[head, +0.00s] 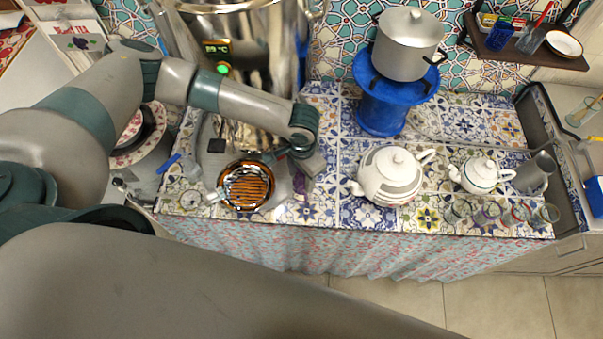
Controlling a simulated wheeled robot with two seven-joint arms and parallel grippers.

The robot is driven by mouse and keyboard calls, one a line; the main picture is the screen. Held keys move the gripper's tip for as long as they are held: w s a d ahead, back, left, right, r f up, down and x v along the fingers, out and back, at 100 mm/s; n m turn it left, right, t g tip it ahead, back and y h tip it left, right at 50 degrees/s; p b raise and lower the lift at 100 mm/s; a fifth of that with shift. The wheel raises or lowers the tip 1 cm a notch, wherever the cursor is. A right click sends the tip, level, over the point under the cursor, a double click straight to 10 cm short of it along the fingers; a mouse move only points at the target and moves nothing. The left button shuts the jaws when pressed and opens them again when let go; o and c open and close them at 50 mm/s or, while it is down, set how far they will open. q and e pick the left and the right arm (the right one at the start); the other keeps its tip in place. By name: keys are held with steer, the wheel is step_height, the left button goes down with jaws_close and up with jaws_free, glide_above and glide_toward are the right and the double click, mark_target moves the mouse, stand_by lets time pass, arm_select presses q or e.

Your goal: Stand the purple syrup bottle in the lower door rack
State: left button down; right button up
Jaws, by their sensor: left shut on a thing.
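My left gripper (308,164) is over the tiled counter, just right of a round orange-striped drip grille (246,186). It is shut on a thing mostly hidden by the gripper. A small purple part, which looks like the purple syrup bottle (303,186), shows right below the fingers. I cannot tell whether its base touches the counter. I cannot make out a door rack in the head view. My right gripper is not in view.
A steel samovar (240,50) stands behind the gripper. Right of it are a white teapot (391,175), a blue stand (382,106) with a grey pot (407,44), a smaller teapot (481,174) and several glasses. The counter's front edge is close.

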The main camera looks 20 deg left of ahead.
arm_select(q)
steer(key=shift+f, duration=0.3)
steer(key=c, duration=0.9)
jaws_free()
steer(key=shift+c, duration=0.2)
step_height(320, 180, up, 11)
steer(key=b, duration=0.3)
steer(key=shift+b, duration=0.3)
steer(key=shift+r, duration=0.6)
steer(key=shift+o, duration=0.2)
